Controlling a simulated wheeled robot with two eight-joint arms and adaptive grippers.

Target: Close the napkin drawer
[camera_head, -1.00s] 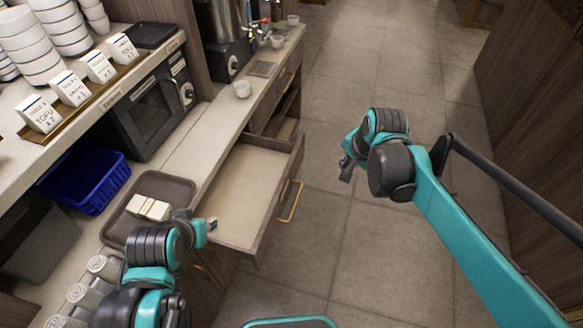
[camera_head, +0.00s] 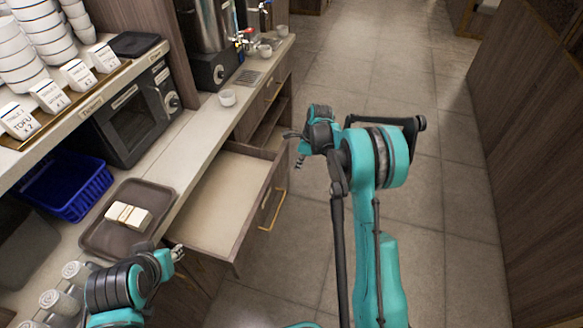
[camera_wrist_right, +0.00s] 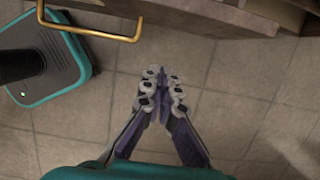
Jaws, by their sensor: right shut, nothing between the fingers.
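The open drawer (camera_head: 215,200) sticks out from under the counter and its inside looks empty. Its dark wooden front has a gold bar handle (camera_head: 271,209), which also shows in the wrist view (camera_wrist_right: 92,36). My right gripper (camera_head: 298,163) is shut and empty, out over the floor just beyond the drawer front's far right corner. In the wrist view its fingertips (camera_wrist_right: 162,85) are together, apart from the handle and the drawer front (camera_wrist_right: 215,14). My left gripper (camera_head: 178,253) is by the counter edge near the drawer's near side; its fingers are too small to read.
A brown tray (camera_head: 100,240) with pale folded packets (camera_head: 128,214) lies on the counter beside a blue basket (camera_head: 70,192). Rolled white towels stand near my left arm. The aisle floor (camera_head: 440,215) is clear.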

